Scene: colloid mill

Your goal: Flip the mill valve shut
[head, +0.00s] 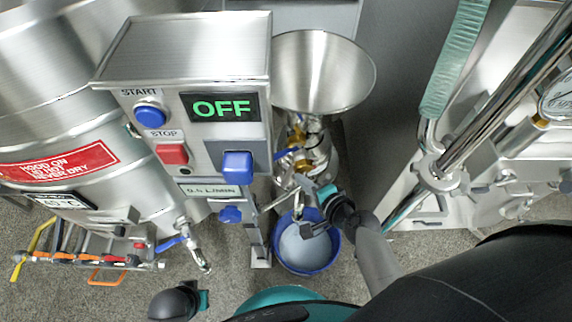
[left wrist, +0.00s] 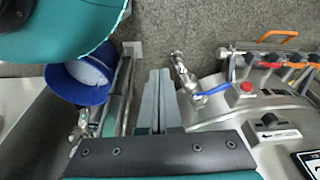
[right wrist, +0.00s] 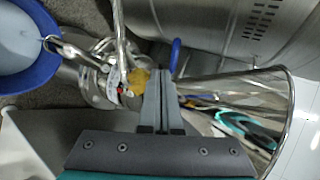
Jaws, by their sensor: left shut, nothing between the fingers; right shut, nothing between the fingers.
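The mill has a steel hopper (head: 322,75) above a steel body (head: 320,155) with brass fittings. A blue lever (head: 286,153) sits beside the brass fitting under the hopper. In the right wrist view a blue handle (right wrist: 175,55) stands just beyond the fingertips, beside a brass fitting (right wrist: 138,80). My left gripper (left wrist: 156,75) is shut and empty, low near the front.
A blue bucket (head: 332,254) of pale liquid stands below the mill. A control box (head: 185,52) showing OFF stands left of the hopper. A steel tank (head: 50,110) and a manifold of colored valves (head: 90,259) are at left. Steel machinery (head: 530,170) stands at right.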

